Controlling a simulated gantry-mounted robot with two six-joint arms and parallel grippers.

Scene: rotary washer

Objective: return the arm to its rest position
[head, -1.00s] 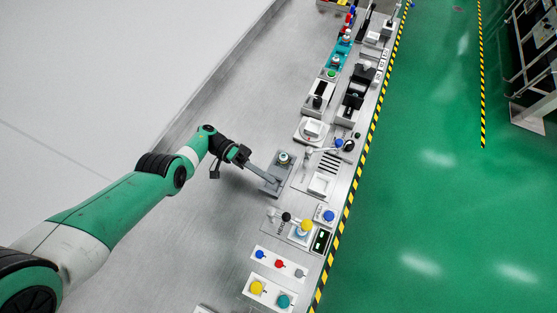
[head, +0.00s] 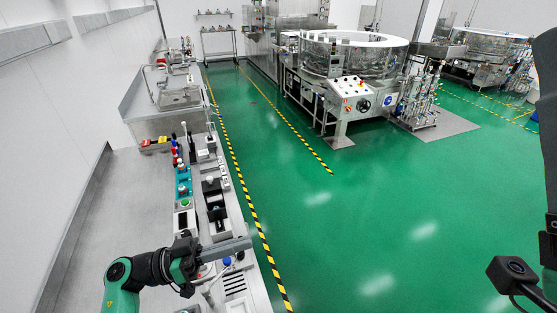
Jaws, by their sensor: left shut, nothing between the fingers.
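My left arm comes in from the lower left, green and black. My left gripper (head: 246,243) is at the lower left-centre of the head view. Its grey fingers are shut with nothing between them and point right. They appear over the bench with control panels (head: 245,285), hiding part of it; I cannot tell how far above it they are. My right gripper is not in view; dark parts at the right edge may belong to my right arm.
Switches, buttons and a green button (head: 185,203) line the bench. A sink unit (head: 180,97) stands beyond. A rotary washer (head: 353,58) stands across the green floor (head: 370,220), which is open. Yellow-black tape (head: 244,183) runs alongside the bench.

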